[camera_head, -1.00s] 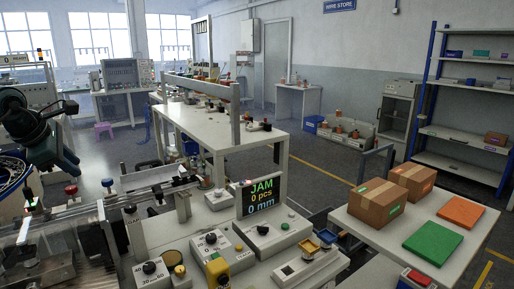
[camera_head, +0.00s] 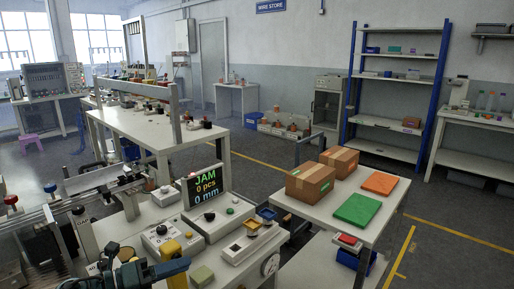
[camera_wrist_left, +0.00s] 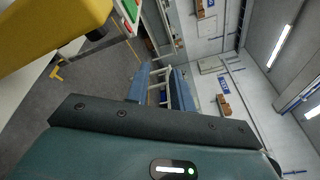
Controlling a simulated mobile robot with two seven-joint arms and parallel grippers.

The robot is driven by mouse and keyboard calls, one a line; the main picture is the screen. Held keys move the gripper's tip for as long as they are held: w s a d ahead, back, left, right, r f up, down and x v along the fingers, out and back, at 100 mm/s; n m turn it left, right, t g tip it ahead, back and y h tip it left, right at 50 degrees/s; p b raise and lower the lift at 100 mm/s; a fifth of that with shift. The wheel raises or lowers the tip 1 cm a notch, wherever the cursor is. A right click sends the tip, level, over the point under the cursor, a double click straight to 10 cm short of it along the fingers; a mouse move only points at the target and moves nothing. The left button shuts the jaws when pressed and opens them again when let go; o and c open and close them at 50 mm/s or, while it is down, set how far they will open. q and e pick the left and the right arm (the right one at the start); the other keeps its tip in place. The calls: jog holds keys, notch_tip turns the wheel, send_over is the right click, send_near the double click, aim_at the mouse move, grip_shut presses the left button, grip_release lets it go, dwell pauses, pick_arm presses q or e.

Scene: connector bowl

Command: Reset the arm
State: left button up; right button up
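A yellow body (camera_wrist_left: 45,30) is close at the top left of that view. My right gripper is not in view.
A display (camera_head: 204,186) reads JAM, 0 pcs, 0 mm. Two cardboard boxes (camera_head: 310,182), a green mat (camera_head: 357,209) and an orange mat (camera_head: 380,183) are on the right table. Open floor lies behind it.

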pick_arm(q)
jog(key=s+d+f+n+y, duration=0.2)
jog(key=s+f+n+y, duration=0.3)
jog(key=s+f+n, duration=0.5)
jog(key=s+d+f+n+y, duration=0.3)
jog(key=s+f+n, duration=0.7)
jog(key=n, duration=1.2)
jog(key=f+y, duration=0.1)
jog(key=y, duration=0.1)
jog(key=shift+d+f+y, duration=0.25)
jog(key=shift+f+y, duration=0.05)
jog(key=shift+f, duration=0.05)
